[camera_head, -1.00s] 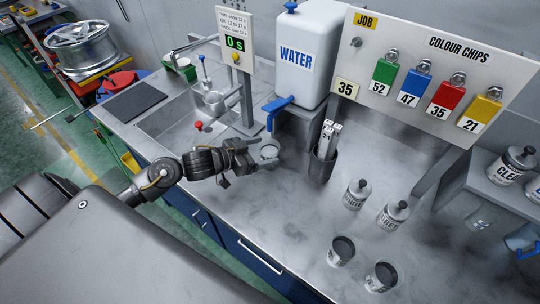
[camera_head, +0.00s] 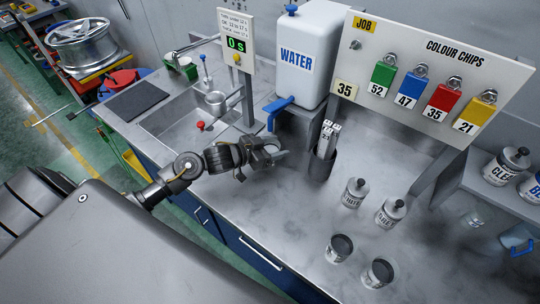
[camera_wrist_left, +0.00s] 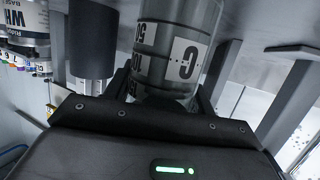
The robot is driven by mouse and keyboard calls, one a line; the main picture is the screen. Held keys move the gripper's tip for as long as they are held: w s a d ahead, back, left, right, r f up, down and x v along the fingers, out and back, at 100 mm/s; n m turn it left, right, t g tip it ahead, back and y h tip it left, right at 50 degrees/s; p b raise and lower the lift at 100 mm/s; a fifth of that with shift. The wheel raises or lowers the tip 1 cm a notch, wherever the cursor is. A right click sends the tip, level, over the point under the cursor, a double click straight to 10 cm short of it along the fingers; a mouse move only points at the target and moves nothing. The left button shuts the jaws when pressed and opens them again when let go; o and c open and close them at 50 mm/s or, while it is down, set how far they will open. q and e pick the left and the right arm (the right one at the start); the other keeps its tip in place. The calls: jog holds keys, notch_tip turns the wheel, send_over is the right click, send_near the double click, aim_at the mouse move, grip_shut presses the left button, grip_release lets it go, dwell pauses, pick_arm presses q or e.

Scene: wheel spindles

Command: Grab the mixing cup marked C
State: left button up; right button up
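The clear mixing cup with a white label marked C (camera_wrist_left: 180,55) shows in the left wrist view, with dark scale marks on its side. It sits between the dark fingers of my left gripper (camera_wrist_left: 163,95), which appear closed on its sides. In the head view, my left gripper (camera_head: 277,150) is over the bench in front of the water tank's stand, and the cup is hard to make out there. My right gripper is not in view.
A dark holder with sticks (camera_head: 321,164) stands right of my left gripper. Two lidded tins (camera_head: 355,193) (camera_head: 391,211) and two dark-topped cups (camera_head: 339,249) (camera_head: 378,273) stand farther right. The water tank (camera_head: 305,55) is behind, the sink (camera_head: 180,122) to the left.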

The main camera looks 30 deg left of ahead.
pick_arm(q)
jog(key=c, duration=0.4)
jog(key=shift+r, duration=0.1)
jog(key=shift+r, duration=0.75)
jog(key=shift+s+a+r+b, duration=0.1)
jog(key=shift+r+b, duration=0.5)
jog(key=shift+r, duration=0.3)
jog(key=shift+c, duration=0.2)
jog(key=s+a+b, duration=0.1)
jog(key=s+a, duration=0.1)
jog(key=s, duration=0.2)
jog(key=s+a+b, duration=0.1)
jog(key=s+a, duration=0.2)
jog(key=s, duration=0.2)
jog(key=s+a+b, duration=0.1)
jog(key=s+a, duration=0.2)
jog(key=s, duration=0.2)
jog(key=shift+b, duration=0.4)
jog(key=shift+s+a, duration=0.45)
jog(key=shift+s, duration=0.2)
